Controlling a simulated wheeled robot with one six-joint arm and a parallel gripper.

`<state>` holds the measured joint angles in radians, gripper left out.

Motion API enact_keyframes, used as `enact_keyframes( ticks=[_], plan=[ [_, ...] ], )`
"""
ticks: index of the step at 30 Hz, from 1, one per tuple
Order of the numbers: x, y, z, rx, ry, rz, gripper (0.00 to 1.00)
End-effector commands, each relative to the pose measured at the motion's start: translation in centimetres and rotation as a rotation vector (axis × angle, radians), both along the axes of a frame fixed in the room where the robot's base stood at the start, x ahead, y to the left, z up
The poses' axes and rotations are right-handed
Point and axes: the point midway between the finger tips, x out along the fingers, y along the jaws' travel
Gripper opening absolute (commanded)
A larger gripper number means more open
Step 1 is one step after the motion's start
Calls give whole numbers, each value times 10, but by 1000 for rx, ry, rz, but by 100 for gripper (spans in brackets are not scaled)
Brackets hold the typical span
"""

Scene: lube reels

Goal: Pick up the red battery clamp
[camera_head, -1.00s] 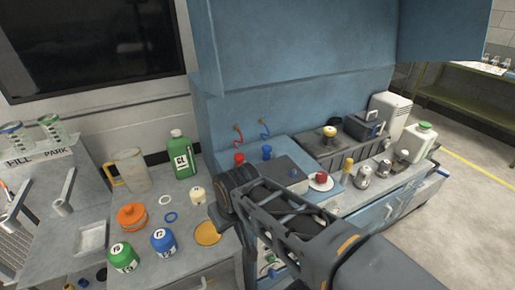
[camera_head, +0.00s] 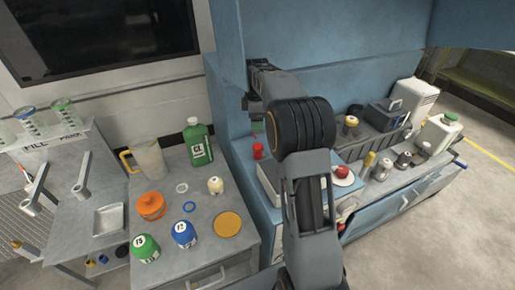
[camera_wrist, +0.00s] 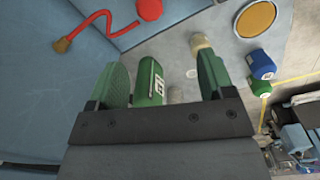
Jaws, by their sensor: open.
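A red rounded piece (camera_head: 258,151) stands on the blue bench near the wall, and I take it for the red battery clamp. In the head view, only a green bit of my gripper (camera_head: 257,127) shows, above the red piece; my arm hides the rest.
A green jug (camera_head: 198,143) stands left of the blue bench and shows behind my fingers in the wrist view. An orange container (camera_head: 150,206), green bottle (camera_head: 146,248) and blue bottle (camera_head: 184,234) stand on the grey table. A red-topped piece (camera_head: 342,173) sits right of my arm.

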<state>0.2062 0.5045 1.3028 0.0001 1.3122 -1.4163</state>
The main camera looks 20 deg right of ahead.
Motion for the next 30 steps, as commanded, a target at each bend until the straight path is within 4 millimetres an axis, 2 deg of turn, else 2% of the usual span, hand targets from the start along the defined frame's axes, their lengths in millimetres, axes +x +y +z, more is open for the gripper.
enact_keyframes(
  ticks=[6,18,26,30],
  plan=[
    [14,-10,-20,4,24,87,75],
    [15,-11,-85,4,25,96,75],
    [15,-11,-99,4,24,96,75],
    [15,-12,-116,4,26,95,75]
  ],
)
